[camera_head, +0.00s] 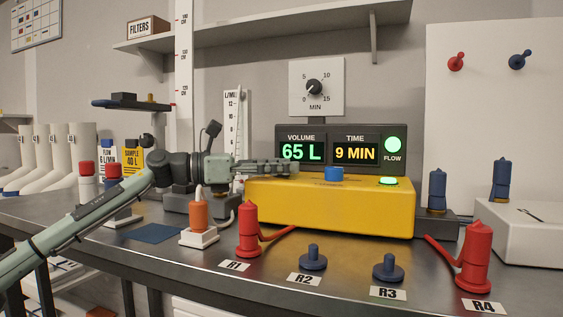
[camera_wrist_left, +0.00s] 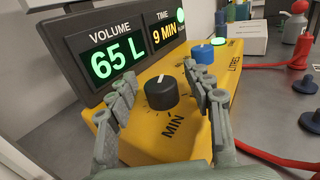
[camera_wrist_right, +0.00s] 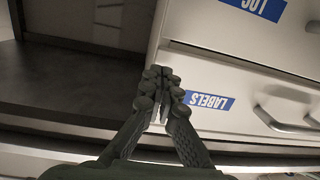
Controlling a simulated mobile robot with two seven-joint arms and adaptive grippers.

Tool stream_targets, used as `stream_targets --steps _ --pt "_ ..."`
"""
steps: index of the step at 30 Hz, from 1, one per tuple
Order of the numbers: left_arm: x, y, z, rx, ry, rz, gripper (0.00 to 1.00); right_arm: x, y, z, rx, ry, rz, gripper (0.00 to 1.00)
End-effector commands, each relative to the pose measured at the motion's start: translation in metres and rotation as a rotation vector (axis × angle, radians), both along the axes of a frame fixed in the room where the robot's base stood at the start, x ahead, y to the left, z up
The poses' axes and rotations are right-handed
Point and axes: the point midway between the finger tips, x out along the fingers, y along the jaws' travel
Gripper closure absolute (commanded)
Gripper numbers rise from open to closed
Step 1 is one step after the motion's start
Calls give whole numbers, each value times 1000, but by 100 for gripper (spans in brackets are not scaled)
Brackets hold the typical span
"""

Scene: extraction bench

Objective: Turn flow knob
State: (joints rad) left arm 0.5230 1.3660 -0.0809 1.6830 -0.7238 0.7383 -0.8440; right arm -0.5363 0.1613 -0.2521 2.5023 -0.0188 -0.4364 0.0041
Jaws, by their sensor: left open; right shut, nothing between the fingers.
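The yellow pump box (camera_head: 330,208) sits on the bench under a dark display reading VOLUME 65 L and TIME 9 MIN (camera_head: 328,150). A black round knob (camera_wrist_left: 160,93) beside a MIN label and a blue knob (camera_wrist_left: 203,54) stand on its top; the blue one also shows in the head view (camera_head: 333,173). No knob has a readable "flow" label. My left gripper (camera_head: 294,167) is open over the box top. In the left wrist view, its fingers (camera_wrist_left: 160,75) lie either side of the black knob; contact is unclear. My right gripper (camera_wrist_right: 160,82) is shut and empty near drawers.
A L/MIN gauge (camera_head: 236,115) stands behind my left gripper. A green FLOW light (camera_head: 392,145) glows.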

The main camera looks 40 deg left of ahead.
Motion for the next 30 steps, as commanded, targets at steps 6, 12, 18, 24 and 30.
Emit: stream_targets --steps 6,12,18,24,30 --pt "1 -1 0 -1 -1 0 49 0 -2 -6 -13 27 -4 100" --pt "1 -1 0 0 -1 0 54 0 -2 -6 -12 26 -4 100" --pt "1 -1 0 0 -1 0 79 0 -2 -6 -11 25 -4 100" --pt "1 -1 0 1 -1 0 100 0 -2 -5 -11 25 -4 100" --pt "1 0 -2 5 2 30 100 0 6 11 28 -61 12 100"
